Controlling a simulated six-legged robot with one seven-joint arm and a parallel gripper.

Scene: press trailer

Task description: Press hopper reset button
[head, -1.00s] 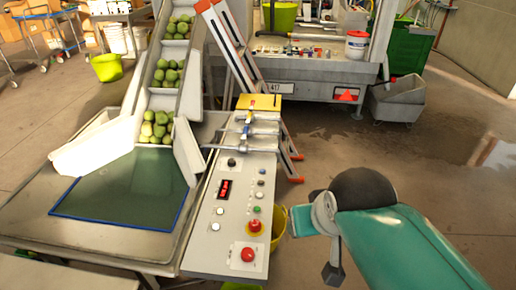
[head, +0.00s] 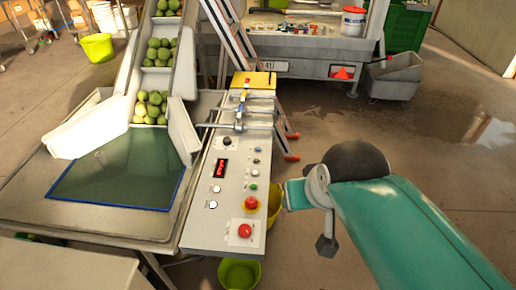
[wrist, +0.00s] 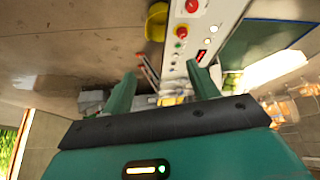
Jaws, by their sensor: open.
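A green button (head: 253,187) and white buttons (head: 217,189) lie above. Labels are too small to read, so I cannot tell which is the hopper reset. My gripper (wrist: 160,84) is open and empty in the wrist view, with the panel (wrist: 193,57) beyond its fingers. My teal arm is right of the panel.
A fruit conveyor (head: 157,80) feeds the green hopper tray (head: 115,180) left of the panel. A yellow bucket (head: 273,200) and a lime bucket (head: 238,274) stand by the panel. An orange-and-white ladder (head: 225,40) leans behind. Floor on the right is open.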

